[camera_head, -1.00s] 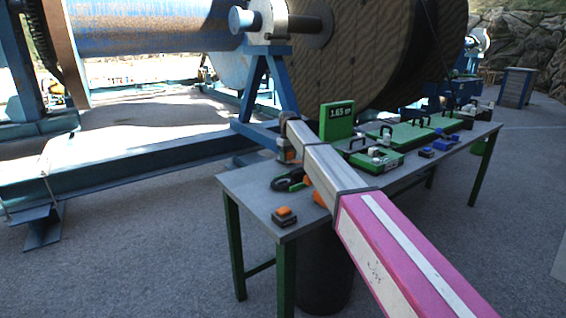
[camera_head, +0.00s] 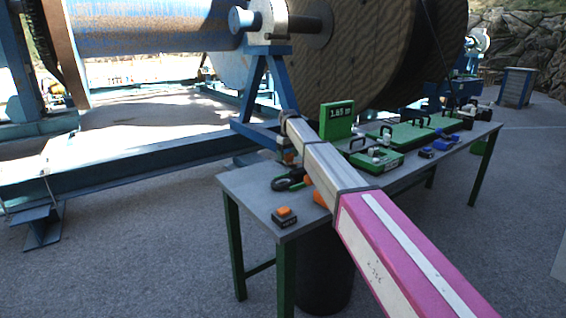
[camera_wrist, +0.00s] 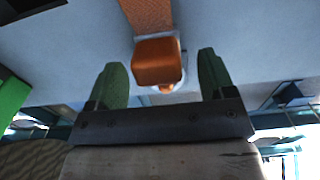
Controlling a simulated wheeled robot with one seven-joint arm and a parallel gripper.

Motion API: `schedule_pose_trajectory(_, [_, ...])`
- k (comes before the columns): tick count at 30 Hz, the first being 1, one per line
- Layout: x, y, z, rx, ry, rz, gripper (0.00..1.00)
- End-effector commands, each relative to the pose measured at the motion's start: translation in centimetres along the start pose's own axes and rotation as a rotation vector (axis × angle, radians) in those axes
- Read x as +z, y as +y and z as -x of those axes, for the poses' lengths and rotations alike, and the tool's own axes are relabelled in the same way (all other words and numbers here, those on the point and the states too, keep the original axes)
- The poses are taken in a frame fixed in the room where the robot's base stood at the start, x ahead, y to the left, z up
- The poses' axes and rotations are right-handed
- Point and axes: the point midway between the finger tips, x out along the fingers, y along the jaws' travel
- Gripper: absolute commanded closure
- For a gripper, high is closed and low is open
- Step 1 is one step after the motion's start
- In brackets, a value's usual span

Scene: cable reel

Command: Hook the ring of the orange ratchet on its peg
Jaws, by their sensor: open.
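In the wrist view my gripper (camera_wrist: 163,78) is open, with one green-padded finger on each side of an orange block, which looks like the orange ratchet (camera_wrist: 157,62). Gaps show between the block and both fingers. A textured orange band runs from it to the top edge, and a small pale part shows under it. In the head view my gripper is mostly hidden at the far end of my arm, above the table's far left part. An orange piece (camera_head: 319,199) shows beside my arm on the table; I cannot tell if it is the ratchet. I cannot make out the peg or ring.
The grey table (camera_head: 246,190) also carries an orange-topped box (camera_head: 284,217), a black and green tool (camera_head: 290,181), a green display (camera_head: 337,120), green cases (camera_head: 376,159) and blue items. The big reel (camera_head: 365,50) and its blue stand (camera_head: 268,85) rise close behind.

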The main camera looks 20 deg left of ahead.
Motion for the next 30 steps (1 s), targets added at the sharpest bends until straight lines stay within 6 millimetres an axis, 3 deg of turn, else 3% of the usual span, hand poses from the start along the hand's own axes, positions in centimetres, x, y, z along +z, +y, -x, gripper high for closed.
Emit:
schedule_pose_trajectory(9, [-0.1, 0.0, 6.0, 0.001, 0.001, 0.0, 0.24])
schedule_pose_trajectory(15, [-0.1, 0.0, 8.7, 0.0, 0.001, 0.0, 0.24])
schedule_pose_trajectory(30, [0.0, 0.0, 9.7, 0.0, 0.0, 0.0, 0.24])
